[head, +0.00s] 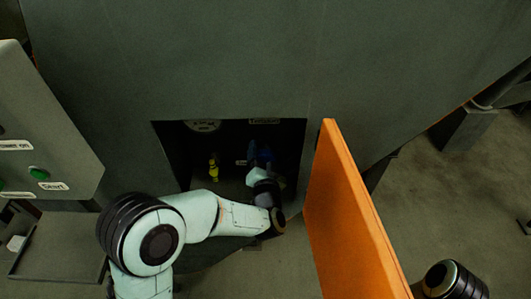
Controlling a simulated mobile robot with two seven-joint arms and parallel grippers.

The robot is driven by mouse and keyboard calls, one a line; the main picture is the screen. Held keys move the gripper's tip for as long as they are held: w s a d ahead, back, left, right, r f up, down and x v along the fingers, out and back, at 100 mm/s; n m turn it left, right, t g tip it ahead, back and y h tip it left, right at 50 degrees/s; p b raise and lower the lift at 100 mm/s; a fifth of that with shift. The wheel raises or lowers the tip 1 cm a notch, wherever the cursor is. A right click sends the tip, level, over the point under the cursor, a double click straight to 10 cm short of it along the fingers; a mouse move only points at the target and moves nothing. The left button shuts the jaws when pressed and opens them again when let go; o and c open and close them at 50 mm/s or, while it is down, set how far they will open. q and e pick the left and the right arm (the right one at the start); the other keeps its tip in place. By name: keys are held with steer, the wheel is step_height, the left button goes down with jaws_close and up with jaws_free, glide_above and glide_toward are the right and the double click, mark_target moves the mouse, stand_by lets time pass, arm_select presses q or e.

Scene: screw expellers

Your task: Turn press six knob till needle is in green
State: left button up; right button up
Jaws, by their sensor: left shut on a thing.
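My left arm reaches into a dark recess in a grey-green machine body. My left gripper (263,170) is inside it, shut on what looks like a dark blue knob (265,154); the fingertips are in shadow and hard to make out. A pale round gauge (203,126) shows at the recess's top left, its upper part cut off by the recess edge. Its needle and any green zone are too small to read. Of my right arm only a dark joint shows at the bottom right; its gripper is out of view.
An orange door (345,215) stands open right of the recess, close to my left arm. A small yellow fitting (213,170) is inside the recess, left of the gripper. A grey control box (45,130) with a green button (39,173) stands at the left, above a tray (60,262).

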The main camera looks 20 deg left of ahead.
arm_select(q)
steer(key=o, duration=1)
steer(key=shift+s+d, duration=0.1)
steer(key=b+v, duration=0.1)
steer(key=v, duration=1.2)
steer(key=shift+s, duration=0.1)
